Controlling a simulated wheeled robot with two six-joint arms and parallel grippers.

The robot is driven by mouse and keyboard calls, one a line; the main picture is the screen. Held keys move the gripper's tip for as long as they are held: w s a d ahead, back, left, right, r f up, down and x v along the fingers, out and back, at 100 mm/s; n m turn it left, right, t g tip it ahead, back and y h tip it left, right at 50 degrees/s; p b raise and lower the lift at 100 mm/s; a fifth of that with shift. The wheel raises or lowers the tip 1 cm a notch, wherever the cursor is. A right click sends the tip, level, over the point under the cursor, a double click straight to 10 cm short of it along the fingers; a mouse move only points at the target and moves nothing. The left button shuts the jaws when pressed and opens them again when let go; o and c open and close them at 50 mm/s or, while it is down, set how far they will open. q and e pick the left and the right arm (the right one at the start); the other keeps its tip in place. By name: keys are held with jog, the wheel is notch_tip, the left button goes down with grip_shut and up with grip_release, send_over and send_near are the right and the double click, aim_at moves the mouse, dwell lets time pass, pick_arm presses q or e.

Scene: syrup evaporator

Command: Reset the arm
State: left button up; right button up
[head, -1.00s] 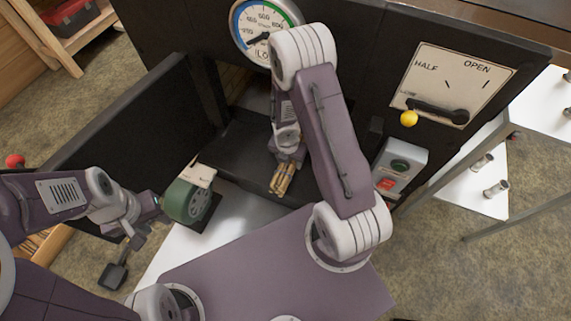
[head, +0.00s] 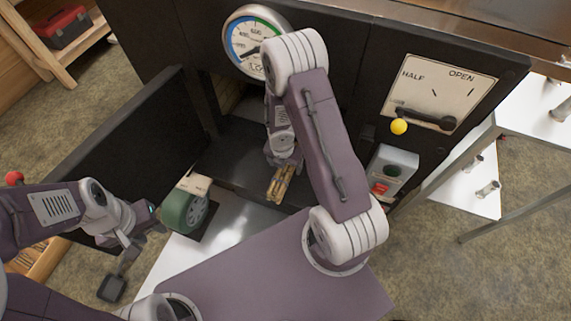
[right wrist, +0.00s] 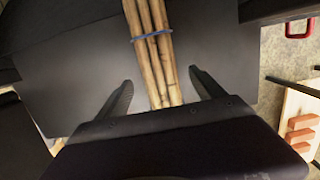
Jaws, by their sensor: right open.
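My right gripper (right wrist: 160,88) is open in the right wrist view, one finger on each side of a bundle of thin sticks (right wrist: 151,50) tied with a blue band. Gaps show between the fingers and the sticks. In the head view the bundle (head: 281,184) is at the dark shelf of the open evaporator (head: 228,170), below my right wrist. Whether it rests there is unclear.
A round gauge (head: 248,48) is above the opening. A plate marked HALF and OPEN (head: 440,85) carries a lever with a yellow knob (head: 399,127). A switch box (head: 392,172) is below. The black door (head: 110,150) stands open at left. A red toolbox (head: 66,27) is on a shelf.

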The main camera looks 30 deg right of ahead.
jog(key=r+p, duration=0.1)
jog(key=r, duration=0.1)
jog(key=r+p, duration=0.1)
jog(key=r, duration=0.1)
jog(key=r+p, duration=0.2)
jog(key=r, duration=0.1)
jog(key=shift+s+a, duration=0.35)
jog(key=shift+a, duration=0.05)
pick_arm(q)
notch_tip(320, 180, up, 6)
jog(key=shift+f, duration=0.2)
pick_arm(e)
jog(key=shift+f, duration=0.1)
